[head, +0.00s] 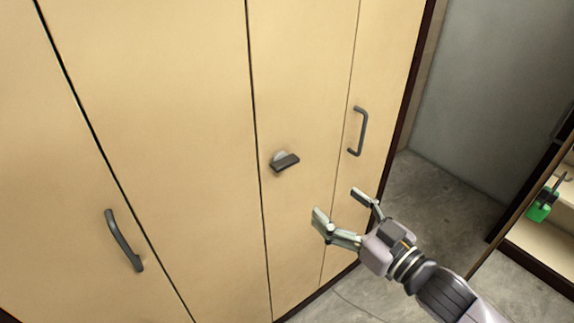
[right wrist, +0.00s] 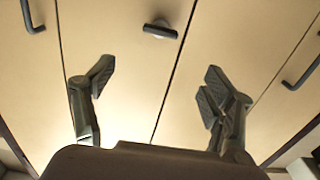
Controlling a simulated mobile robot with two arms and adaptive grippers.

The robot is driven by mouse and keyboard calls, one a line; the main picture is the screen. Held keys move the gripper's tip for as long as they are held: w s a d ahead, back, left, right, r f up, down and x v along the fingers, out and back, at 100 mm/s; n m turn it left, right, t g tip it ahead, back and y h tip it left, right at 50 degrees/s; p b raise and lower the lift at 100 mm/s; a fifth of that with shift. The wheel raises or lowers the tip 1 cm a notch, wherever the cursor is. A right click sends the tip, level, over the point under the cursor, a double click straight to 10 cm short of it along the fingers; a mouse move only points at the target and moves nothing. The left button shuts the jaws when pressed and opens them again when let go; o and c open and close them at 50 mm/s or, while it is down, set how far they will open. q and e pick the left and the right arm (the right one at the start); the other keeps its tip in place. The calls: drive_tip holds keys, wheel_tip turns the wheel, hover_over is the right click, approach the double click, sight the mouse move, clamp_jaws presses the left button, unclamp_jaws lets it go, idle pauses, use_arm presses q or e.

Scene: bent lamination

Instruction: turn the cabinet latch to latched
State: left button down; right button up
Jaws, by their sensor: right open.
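The cabinet latch (head: 285,162) is a dark grey bar on a round pale base, on a light wood door of the cabinet (head: 190,110). The bar lies nearly level, tilted slightly up to the right in the head view. It also shows at the top of the right wrist view (right wrist: 160,31), beyond my fingers. My right gripper (head: 340,205) is open and empty, below and to the right of the latch in the head view, apart from it. In the right wrist view the fingers (right wrist: 158,85) are spread wide with bare door between them. My left gripper is not in view.
Dark bar handles stand out from the doors, one left (head: 124,240) and one right (head: 358,131) of the latch. A shelf unit with a green item (head: 541,205) stands at the far right. Grey floor (head: 435,200) is clear beside the cabinet.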

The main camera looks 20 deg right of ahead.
sight(289, 164)
drive_tip(key=p+x, duration=0.2)
drive_tip(key=x, duration=1.4)
drive_tip(key=shift+w+f+p, duration=0.1)
drive_tip(key=shift+w+p, duration=0.05)
drive_tip(key=shift+p, duration=0.25)
drive_tip(key=shift+c, duration=0.6)
drive_tip(key=c, duration=1)
